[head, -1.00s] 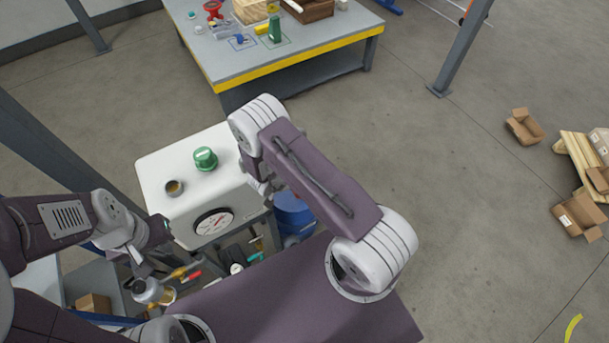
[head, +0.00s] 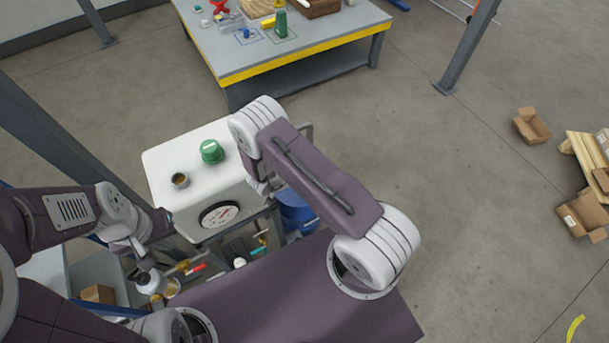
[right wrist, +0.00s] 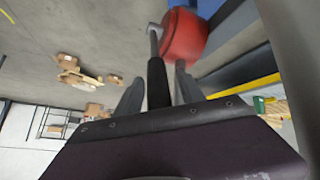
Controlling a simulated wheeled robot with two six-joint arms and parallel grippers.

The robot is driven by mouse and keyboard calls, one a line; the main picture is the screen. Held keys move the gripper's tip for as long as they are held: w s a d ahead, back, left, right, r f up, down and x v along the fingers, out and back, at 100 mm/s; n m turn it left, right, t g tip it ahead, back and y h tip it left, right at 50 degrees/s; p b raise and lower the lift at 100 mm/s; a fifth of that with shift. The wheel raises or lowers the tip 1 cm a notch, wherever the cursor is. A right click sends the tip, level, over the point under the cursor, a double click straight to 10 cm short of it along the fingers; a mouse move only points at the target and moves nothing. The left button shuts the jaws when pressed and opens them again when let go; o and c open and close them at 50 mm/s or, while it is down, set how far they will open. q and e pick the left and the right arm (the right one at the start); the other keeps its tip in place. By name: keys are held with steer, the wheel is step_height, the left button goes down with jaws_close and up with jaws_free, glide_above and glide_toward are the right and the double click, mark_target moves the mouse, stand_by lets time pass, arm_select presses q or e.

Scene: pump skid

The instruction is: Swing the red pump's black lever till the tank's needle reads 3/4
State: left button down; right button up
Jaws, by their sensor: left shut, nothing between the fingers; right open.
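The white tank (head: 180,157) stands left of centre in the head view, with a round white-faced gauge (head: 219,214) on its front. The needle is too small to read surely. In the right wrist view, the red pump (right wrist: 184,38) is at the top, and its black lever (right wrist: 157,84) runs between the fingers of my right gripper (right wrist: 159,90). That gripper is open around the lever, with gaps showing at the sides. My right arm hides it in the head view. My left gripper (head: 166,219) is shut and empty, close to the tank's left front side.
A green cap (head: 212,151) and a small open port (head: 180,180) are on the tank top. A blue drum (head: 295,212) stands behind my right arm. A grey workbench (head: 235,62) with a yellow edge stands at the back. Cardboard boxes (head: 531,125) lie far right; the floor between is clear.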

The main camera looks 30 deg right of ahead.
steer(key=v, duration=0.9)
steer(key=shift+b, duration=0.3)
stand_by(0.6)
